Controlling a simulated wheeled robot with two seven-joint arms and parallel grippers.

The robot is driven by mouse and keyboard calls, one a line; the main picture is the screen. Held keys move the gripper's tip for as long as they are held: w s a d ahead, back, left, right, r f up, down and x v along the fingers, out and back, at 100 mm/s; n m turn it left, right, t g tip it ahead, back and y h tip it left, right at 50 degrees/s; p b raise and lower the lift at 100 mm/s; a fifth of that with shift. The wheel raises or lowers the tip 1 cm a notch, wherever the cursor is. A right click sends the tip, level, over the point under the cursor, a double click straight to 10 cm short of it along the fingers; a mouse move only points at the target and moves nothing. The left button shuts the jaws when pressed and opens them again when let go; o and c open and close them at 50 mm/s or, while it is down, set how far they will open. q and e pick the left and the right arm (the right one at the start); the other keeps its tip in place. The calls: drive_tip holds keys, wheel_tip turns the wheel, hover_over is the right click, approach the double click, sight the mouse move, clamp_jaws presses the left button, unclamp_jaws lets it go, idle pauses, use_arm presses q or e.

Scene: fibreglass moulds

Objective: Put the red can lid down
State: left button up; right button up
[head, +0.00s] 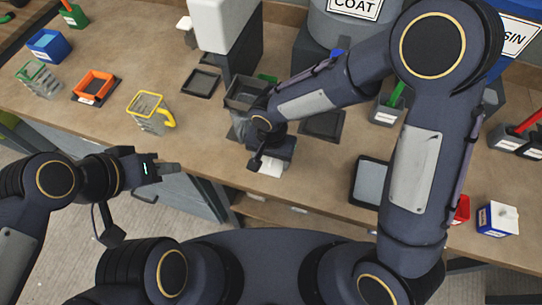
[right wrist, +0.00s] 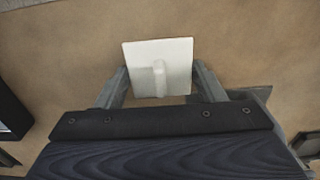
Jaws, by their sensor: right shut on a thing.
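A white square lid with a raised ridge in its middle (right wrist: 176,56) sits between the fingers of my right gripper (right wrist: 160,90), which is shut on it. In the head view the lid (head: 271,167) is partly hidden under my right gripper (head: 270,158), near the front edge of the table. I cannot tell whether the lid touches the table. A red can (head: 462,209) stands at the right, mostly hidden behind my right arm. My left gripper (head: 172,168) is empty, in front of the table edge; its finger gap is unclear.
A blue can with a white lid (head: 497,219) stands right of the red can. A dark-framed tray (head: 369,183) lies right of my right gripper. A yellow-handled wire cup (head: 151,112) and an orange bin (head: 95,86) stand left. The wooden table (head: 200,128) has bare room left of the gripper.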

sight(271, 159)
drive_tip(key=shift+f, duration=0.2)
drive_tip(key=o, duration=0.9)
drive_tip(key=shift+o, duration=0.2)
drive_tip(key=shift+r, duration=0.1)
wheel_tip(271, 159, up, 12)
drive_tip(key=shift+r+b, duration=0.15)
drive_tip(key=shift+b, duration=0.15)
